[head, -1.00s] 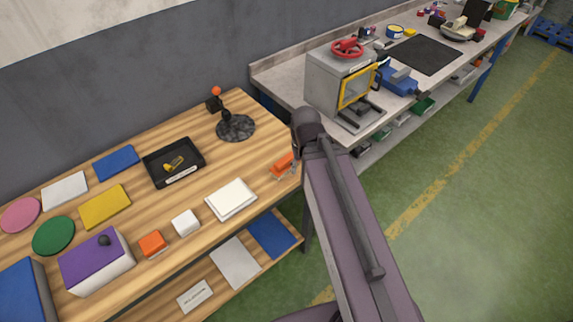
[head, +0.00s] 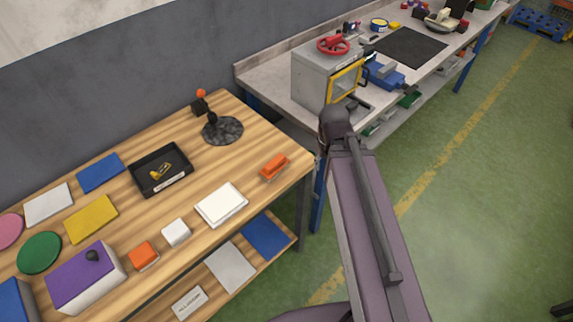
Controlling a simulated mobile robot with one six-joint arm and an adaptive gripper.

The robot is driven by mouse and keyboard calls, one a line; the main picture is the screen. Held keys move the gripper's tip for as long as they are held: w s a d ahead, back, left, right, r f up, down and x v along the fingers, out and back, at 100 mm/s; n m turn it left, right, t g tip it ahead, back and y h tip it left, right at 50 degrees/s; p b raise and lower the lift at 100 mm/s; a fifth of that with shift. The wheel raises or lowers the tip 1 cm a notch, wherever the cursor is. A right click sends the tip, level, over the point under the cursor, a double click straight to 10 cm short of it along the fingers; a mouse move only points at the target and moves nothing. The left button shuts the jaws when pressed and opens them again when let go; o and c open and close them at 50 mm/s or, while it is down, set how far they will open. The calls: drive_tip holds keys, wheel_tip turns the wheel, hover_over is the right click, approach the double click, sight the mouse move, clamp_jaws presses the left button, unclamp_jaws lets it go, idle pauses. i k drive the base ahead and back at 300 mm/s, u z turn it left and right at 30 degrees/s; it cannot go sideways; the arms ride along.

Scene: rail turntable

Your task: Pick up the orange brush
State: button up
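The orange brush (head: 275,165) lies on the wooden table near its right end, a low orange block with a paler lower edge. It is fully visible and nothing touches it. My gripper is not in view; only my arm's thick links show, to the right of the brush and in front of the gap beside the table. Whether my gripper is open or shut does not show.
A white pad (head: 221,204), a white cube (head: 176,232), an orange cube (head: 143,256) and a black tray (head: 143,187) share the table. A dark round-based stand (head: 222,131) is behind the brush. A grey box with a yellow-framed door (head: 313,83) stands on the bench.

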sight(278, 164)
drive_tip(key=z, duration=1)
drive_tip(key=k, duration=0.8)
drive_tip(key=u, duration=1.1)
